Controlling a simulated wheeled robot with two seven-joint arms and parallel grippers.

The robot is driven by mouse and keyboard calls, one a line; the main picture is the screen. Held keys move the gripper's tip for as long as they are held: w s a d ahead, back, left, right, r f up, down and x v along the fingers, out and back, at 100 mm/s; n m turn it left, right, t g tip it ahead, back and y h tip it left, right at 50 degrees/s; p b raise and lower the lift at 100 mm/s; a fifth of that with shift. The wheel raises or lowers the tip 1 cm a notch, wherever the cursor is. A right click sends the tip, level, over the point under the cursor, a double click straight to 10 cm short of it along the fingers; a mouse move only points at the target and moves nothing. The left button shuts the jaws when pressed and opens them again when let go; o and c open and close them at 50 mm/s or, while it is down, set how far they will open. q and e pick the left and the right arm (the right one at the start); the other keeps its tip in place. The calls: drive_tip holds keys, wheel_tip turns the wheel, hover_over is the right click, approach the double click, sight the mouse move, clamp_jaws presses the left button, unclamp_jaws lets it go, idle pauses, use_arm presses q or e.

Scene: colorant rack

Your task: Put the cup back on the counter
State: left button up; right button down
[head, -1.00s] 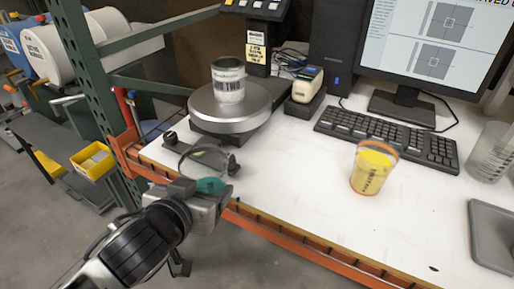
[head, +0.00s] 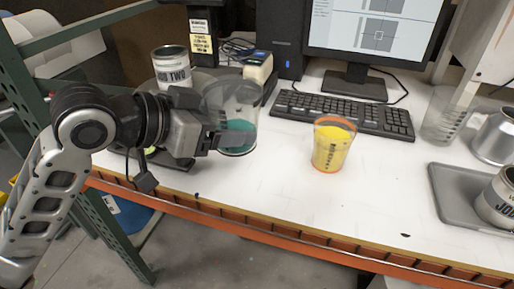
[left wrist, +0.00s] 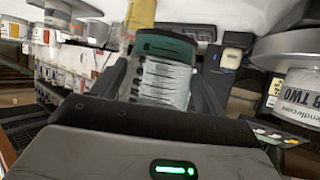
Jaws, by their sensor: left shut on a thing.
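A clear cup (head: 231,98) with green liquid at its bottom is in the head view, over the left part of the white counter (head: 262,190). It looks close to upright. My left gripper (head: 216,135) is shut on it from the left side. I cannot tell whether the cup's base touches the counter. In the left wrist view, the cup (left wrist: 165,75) sits between the fingers of my left gripper (left wrist: 165,95), with printed marks and a green band showing. My right gripper is not in view.
A yellow-filled cup (head: 333,146) stands to the right, before the keyboard (head: 340,112). A can (head: 171,68) stands behind my left gripper. A grey tray (head: 450,198) and a clear beaker (head: 440,118) are at the right. The front middle counter is clear.

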use_arm(q)
drive_tip(key=w+d+f, duration=0.1)
drive_tip(key=w+f, duration=0.2)
drive_tip(key=w, duration=0.1)
drive_tip(key=w+d+f, duration=0.1)
drive_tip(key=w+f, duration=0.2)
drive_tip(key=w, duration=0.1)
drive_tip(key=w+d+f+p, duration=0.1)
drive_tip(key=w+d+f, duration=0.1)
drive_tip(key=w+f, duration=0.1)
drive_tip(key=shift+w, duration=0.55)
drive_tip(key=shift+w+d+f, duration=0.1)
drive_tip(key=shift+w+f, duration=0.05)
drive_tip(key=f, duration=0.3)
drive_tip(key=shift+w+p, duration=0.2)
drive_tip(key=shift+p, duration=0.1)
drive_tip(key=shift+f, duration=0.4)
drive_tip(key=o, duration=1.1)
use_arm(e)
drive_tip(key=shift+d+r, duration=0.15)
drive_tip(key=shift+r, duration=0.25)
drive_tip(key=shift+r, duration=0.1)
